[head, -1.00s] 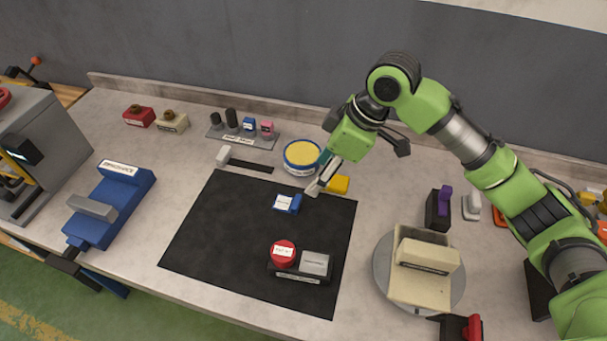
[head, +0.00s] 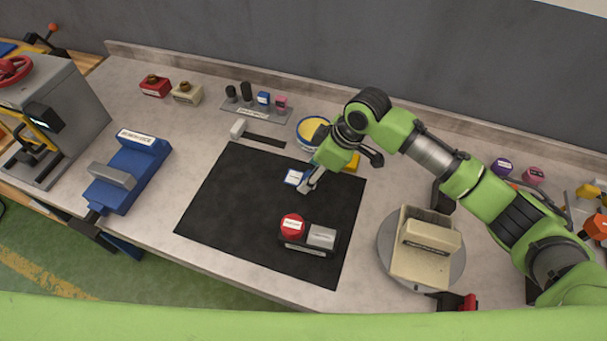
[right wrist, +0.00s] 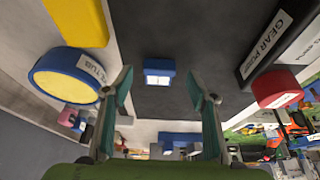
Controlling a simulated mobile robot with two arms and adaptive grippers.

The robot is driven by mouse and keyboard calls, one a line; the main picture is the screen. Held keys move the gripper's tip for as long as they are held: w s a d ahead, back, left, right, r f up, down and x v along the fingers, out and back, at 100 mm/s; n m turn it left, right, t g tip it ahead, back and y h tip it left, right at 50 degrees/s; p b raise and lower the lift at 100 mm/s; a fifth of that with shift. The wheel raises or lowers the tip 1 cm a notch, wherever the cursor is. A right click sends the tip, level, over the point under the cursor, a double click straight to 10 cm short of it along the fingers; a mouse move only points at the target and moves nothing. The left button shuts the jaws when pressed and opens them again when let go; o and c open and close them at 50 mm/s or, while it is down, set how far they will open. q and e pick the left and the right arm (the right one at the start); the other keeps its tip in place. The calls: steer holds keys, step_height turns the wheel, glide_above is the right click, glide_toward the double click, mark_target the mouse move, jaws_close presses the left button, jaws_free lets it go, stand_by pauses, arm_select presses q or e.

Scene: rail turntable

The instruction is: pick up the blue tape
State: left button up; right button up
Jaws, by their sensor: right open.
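A small blue piece with a white label (head: 293,177), which I take to be the blue tape, lies on the black mat (head: 230,207). It also shows in the right wrist view (right wrist: 158,72), ahead of and between the fingers. My right gripper (head: 306,186) is low over the mat, just right of the blue piece, and partly overlaps it in the head view. In the right wrist view the two fingers (right wrist: 160,90) are wide apart with nothing between their tips. My left gripper is not in view.
A black block with a red button (head: 292,226) stands on the mat's near part. A blue tub with a yellow top (head: 312,130) and a yellow block (head: 353,161) are behind the gripper. A turntable (head: 458,268) with a beige piece is to the right. The mat's left part is clear.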

steer(key=shift+x, duration=0.9)
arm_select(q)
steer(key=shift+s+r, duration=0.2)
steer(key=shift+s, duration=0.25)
arm_select(e)
steer(key=shift+w, duration=0.1)
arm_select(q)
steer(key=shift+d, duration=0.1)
arm_select(e)
steer(key=c, duration=0.8)
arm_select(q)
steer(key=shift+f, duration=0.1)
